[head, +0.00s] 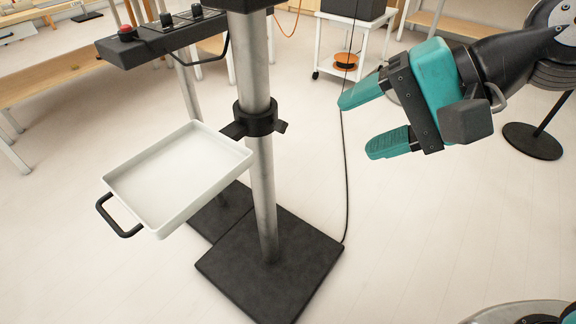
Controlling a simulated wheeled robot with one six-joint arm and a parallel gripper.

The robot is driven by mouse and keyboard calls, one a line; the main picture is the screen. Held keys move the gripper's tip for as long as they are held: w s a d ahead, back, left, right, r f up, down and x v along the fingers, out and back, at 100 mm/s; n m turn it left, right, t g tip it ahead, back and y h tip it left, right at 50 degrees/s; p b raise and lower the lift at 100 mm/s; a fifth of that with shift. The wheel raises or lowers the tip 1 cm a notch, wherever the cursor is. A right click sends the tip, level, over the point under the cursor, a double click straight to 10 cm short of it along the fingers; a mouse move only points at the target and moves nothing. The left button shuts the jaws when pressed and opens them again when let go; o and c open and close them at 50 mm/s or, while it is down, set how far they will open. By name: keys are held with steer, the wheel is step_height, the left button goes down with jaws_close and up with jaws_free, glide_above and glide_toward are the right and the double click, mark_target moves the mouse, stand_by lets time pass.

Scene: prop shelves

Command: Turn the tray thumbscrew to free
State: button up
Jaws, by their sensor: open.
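A white tray (175,172) with a black handle (119,217) on its left is fixed to a metal pole (262,170) by a black collar clamp (257,119). A small black tab (281,127) sticks out at the right of the collar; I cannot tell whether it is the thumbscrew. The tray looks empty. My gripper (362,126) has teal fingers, open and empty, pointing left. In the picture it is right of the collar and apart from it.
A black control box (165,38) with a red button (128,33) is above the tray. A black base plate (270,265) carries the pole. A dark cable (345,180) hangs between pole and gripper. A white cart (350,50) stands behind. Floor at lower left is clear.

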steer(key=w+f+m+t+y+b, duration=0.2)
steer(key=w+f+m+b, duration=0.1)
steer(key=f+m+b, duration=0.3)
steer(key=w+f+m+t+y+b, duration=0.1)
steer(key=w+f+m+t+b, duration=0.15)
steer(key=f+b, duration=0.45)
steer(key=m+t+y+b, duration=0.15)
steer(key=m+t, duration=0.25)
steer(key=m, duration=0.6)
glide_toward(284, 128)
steer(key=x, duration=0.9)
steer(key=c, duration=0.9)
